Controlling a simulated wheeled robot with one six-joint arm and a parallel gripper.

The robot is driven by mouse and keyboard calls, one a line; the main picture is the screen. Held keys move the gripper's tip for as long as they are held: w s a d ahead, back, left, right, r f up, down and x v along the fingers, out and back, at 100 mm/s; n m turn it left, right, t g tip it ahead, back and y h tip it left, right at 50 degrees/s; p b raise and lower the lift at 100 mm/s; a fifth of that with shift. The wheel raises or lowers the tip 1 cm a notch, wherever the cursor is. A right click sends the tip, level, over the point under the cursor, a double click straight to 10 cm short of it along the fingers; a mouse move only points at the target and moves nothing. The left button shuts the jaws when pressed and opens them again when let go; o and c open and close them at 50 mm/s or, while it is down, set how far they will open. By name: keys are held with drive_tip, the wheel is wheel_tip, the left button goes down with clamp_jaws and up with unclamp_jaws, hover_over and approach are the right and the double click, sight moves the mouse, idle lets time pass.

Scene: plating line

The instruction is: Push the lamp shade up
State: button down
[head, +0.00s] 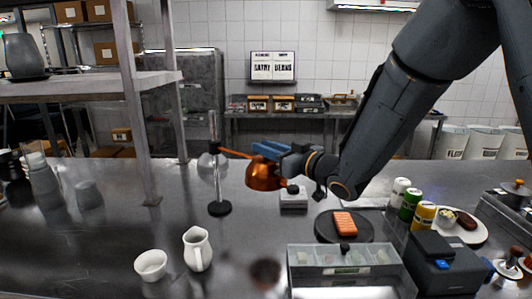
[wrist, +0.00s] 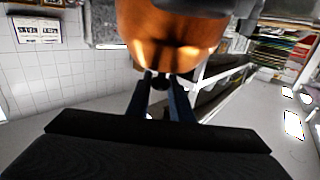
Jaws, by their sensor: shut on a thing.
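The copper lamp shade (head: 264,178) hangs above the steel counter in the middle of the head view, just below and left of my gripper's blue fingers. My gripper (head: 262,149) comes in from the right. In the wrist view the shade (wrist: 170,35) fills the top middle, and my gripper (wrist: 160,84) is shut on a small dark knob at its edge. A thin copper-coloured bar (head: 237,153) runs left from the shade towards an upright stand with a round black base (head: 219,208). I cannot tell whether they are joined.
A small grey box (head: 293,200) stands just right of the shade. A dark round plate (head: 328,230) with an orange block, a clear-lidded bin (head: 350,278) and cans (head: 410,205) are further right. A white jug (head: 197,250) and bowl (head: 151,265) stand front left.

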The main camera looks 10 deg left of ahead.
drive_tip(key=shift+r, duration=0.35)
drive_tip(key=c, duration=1.6)
unclamp_jaws()
drive_tip(key=shift+f, duration=0.1)
drive_tip(key=b+v, duration=0.2)
drive_tip(key=v, duration=0.6)
drive_tip(key=shift+a, duration=0.1)
drive_tip(key=shift+s, duration=0.1)
